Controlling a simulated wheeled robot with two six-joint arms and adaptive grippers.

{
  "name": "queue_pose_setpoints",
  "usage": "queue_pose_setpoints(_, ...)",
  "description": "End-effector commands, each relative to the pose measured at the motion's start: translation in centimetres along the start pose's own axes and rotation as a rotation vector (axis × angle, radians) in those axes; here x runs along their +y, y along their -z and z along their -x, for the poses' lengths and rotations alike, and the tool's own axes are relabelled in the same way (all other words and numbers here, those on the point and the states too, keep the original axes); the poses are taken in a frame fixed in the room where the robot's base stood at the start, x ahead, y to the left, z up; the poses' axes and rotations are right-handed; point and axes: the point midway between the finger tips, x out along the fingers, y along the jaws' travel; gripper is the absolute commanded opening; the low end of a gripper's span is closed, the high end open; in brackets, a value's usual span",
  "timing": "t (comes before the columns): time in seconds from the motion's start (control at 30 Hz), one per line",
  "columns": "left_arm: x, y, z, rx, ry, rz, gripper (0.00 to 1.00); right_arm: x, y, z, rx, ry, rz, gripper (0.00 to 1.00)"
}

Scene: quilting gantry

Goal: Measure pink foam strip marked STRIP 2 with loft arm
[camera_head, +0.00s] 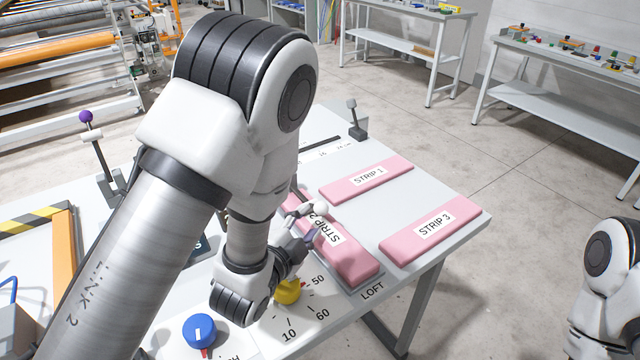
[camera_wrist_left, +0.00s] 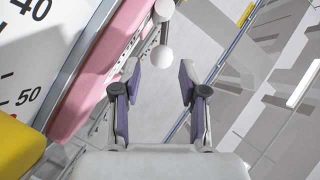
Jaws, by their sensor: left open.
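The pink foam strip marked STRIP 2 (camera_head: 350,262) lies on the plate labelled LOFT near the table's front edge, partly hidden by my left arm. In the left wrist view, the pink strip (camera_wrist_left: 92,80) runs along the left. The loft arm, a thin rod with a white ball end (camera_head: 320,208), is at the strip; in the wrist view its white ball (camera_wrist_left: 162,57) appears between and just beyond my fingertips. My left gripper (camera_head: 303,240) is beside STRIP 2, and its fingers (camera_wrist_left: 160,75) are open with nothing clamped. Contact with the ball cannot be told.
STRIP 1 (camera_head: 366,178) and STRIP 3 (camera_head: 436,229) lie flat on the table. A yellow knob (camera_head: 287,292) on a numbered dial and a blue knob (camera_head: 199,331) are close to my left wrist. A purple-ball lever (camera_head: 86,117) stands at left.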

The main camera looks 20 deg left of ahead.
Motion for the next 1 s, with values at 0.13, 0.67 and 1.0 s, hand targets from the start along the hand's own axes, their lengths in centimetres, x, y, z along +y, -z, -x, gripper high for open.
queue_pose_setpoints(0.13, -0.1, 0.1, -1.6, 0.001, 0.001, 0.001, 0.43, 0.0, -0.1, 0.5, -0.002, 0.000, -0.001, 0.40)
queue_pose_setpoints(0.67, 0.0, 0.0, -7.7, 0.000, -0.001, 0.000, 0.43, 0.0, -0.1, 1.5, -0.002, 0.000, 0.000, 0.40)
queue_pose_setpoints(1.0, 0.0, 0.0, -7.7, -0.001, 0.001, 0.001, 0.00, 0.0, -0.1, 1.5, -0.002, 0.000, 0.000, 0.40)
